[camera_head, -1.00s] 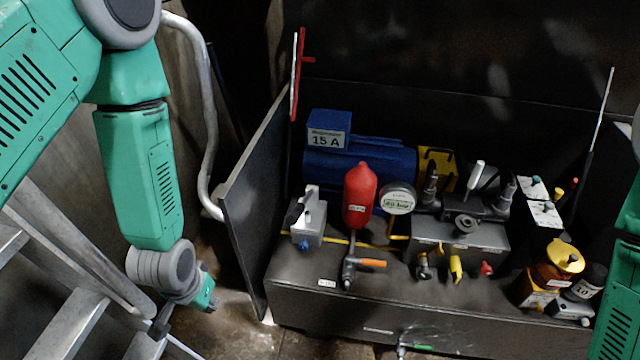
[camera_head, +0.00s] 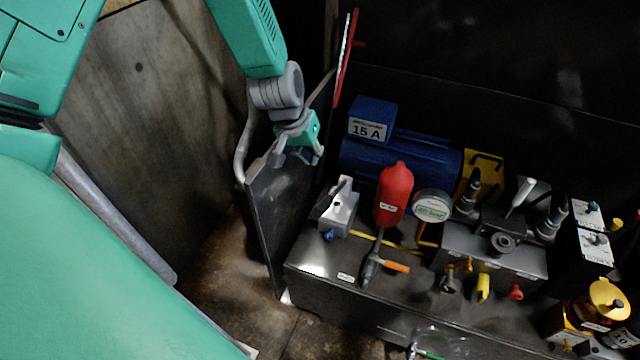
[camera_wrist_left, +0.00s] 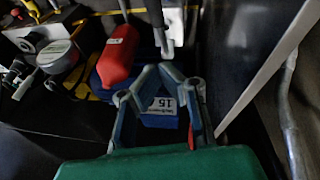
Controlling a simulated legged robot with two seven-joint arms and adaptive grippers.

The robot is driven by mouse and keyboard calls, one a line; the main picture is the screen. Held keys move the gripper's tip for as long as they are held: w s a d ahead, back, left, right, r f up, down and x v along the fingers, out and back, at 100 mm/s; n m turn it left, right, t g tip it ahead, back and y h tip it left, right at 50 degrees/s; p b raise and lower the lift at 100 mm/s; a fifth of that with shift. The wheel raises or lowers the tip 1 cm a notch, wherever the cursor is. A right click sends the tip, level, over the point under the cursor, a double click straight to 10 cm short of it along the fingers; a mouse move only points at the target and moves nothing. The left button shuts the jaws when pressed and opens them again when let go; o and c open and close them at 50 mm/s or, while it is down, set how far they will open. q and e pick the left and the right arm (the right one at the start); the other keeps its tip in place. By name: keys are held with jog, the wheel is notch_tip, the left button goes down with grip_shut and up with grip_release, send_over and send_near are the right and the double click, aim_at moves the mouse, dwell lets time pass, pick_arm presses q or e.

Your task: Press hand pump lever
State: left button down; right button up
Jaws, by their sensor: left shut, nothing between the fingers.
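A grey block with a dark handle (camera_head: 340,205), perhaps the hand pump, stands at the left end of the dark bench. Its handle leans up beside the red cylinder. I cannot tell for sure which part is the pump lever. My left gripper (camera_head: 318,155) is shut and empty, above and left of the grey block, near the top of the dark side panel. In the left wrist view, the gripper's fingers (camera_wrist_left: 165,72) meet in front of the blue motor, and the grey block (camera_wrist_left: 172,22) lies beyond them. My right gripper is out of view.
The red cylinder (camera_head: 393,194), round gauge (camera_head: 432,206) and blue motor (camera_head: 400,162) stand close by. The dark side panel (camera_head: 277,225) borders the bench on the left. A red-and-white upright rod (camera_head: 345,60) rises behind. A grey pipe (camera_head: 240,150) runs beside the panel.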

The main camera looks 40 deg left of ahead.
pick_arm(q)
send_over(325, 200)
jog(key=a, duration=0.2)
notch_tip(325, 200, down, 9)
jog(key=f, duration=0.2)
jog(key=f+b, duration=0.1)
jog(key=shift+s+d, duration=0.3)
jog(key=shift+d, duration=0.1)
jog(key=shift+s+d+f, duration=0.15)
jog(key=shift+d+f, duration=0.15)
jog(key=shift+d, duration=0.2)
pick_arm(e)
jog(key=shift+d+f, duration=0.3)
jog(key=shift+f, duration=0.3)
